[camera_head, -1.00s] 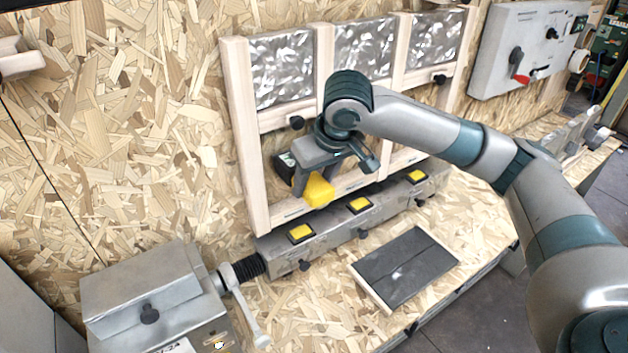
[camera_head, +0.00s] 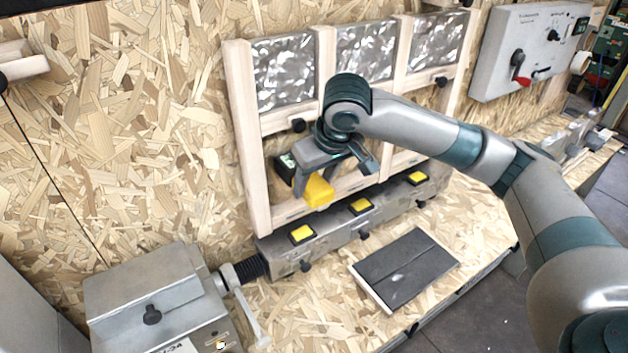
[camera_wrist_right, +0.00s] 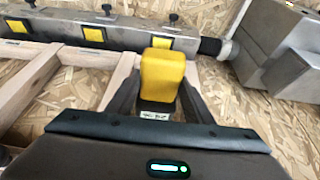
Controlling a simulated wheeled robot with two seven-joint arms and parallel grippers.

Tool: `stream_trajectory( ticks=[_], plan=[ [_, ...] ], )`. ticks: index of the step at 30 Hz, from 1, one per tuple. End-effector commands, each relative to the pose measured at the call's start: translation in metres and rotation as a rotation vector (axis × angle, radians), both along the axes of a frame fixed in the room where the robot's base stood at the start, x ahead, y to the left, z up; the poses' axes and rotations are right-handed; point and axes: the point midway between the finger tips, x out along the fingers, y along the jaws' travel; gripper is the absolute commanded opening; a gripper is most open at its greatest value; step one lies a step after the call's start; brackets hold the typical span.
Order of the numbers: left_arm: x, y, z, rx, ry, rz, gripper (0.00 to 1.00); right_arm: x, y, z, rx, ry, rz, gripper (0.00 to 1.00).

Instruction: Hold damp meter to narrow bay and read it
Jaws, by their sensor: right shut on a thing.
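A yellow block-shaped meter with a dark end (camera_head: 318,191) is in my right gripper (camera_head: 330,183). In the right wrist view the meter (camera_wrist_right: 160,78) sits between the two dark fingers of the gripper (camera_wrist_right: 157,98), which is shut on it. A pale wooden frame (camera_head: 256,185) with several bays stands against the board wall. The meter is in front of the frame's lower left bay, its dark end towards the bay. I cannot tell whether it touches the wall. Any reading on it is hidden. My left gripper is not in view.
A metal rail (camera_head: 335,238) with yellow pads runs below the frame. A dark panel on a wooden base (camera_head: 405,270) lies on the bench. A grey metal box (camera_head: 150,295) stands at lower left. A grey control box (camera_head: 525,45) is on the wall at upper right.

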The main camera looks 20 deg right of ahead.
Motion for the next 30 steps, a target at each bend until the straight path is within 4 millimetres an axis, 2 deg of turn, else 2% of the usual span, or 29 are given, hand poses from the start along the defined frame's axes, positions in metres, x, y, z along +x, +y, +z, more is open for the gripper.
stream_trajectory(
  ticks=[30],
  plan=[
    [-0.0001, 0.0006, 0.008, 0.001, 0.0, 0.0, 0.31, 0.0021, 0.0001, 0.0013, 0.001, -0.004, -0.002, 0.29]
  ],
)
